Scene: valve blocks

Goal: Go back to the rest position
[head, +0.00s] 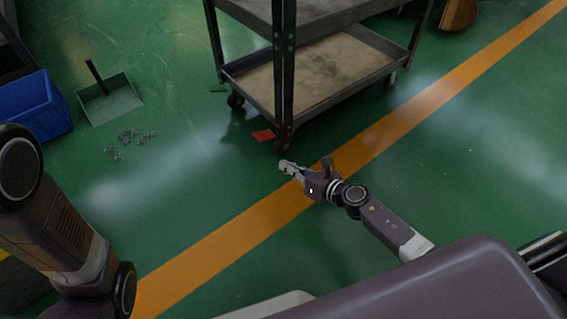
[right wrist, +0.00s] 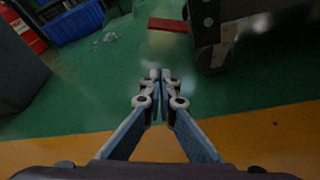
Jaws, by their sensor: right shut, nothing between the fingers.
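My right gripper (head: 287,167) shows in the middle of the head view, stretched out above the orange floor line. It also shows in the right wrist view (right wrist: 160,76), with its two fingers together and nothing between them. My left arm (head: 65,230) comes in at the left edge of the head view. Its gripper is out of the picture. No valve block shows in either view.
A metal cart (head: 318,75) on casters stands just beyond my right gripper. A red piece (head: 263,136) lies beside its wheel. A blue crate (head: 33,106), a dustpan (head: 110,100) and scattered small bits (head: 130,138) are at the left. Green floor is open at the right.

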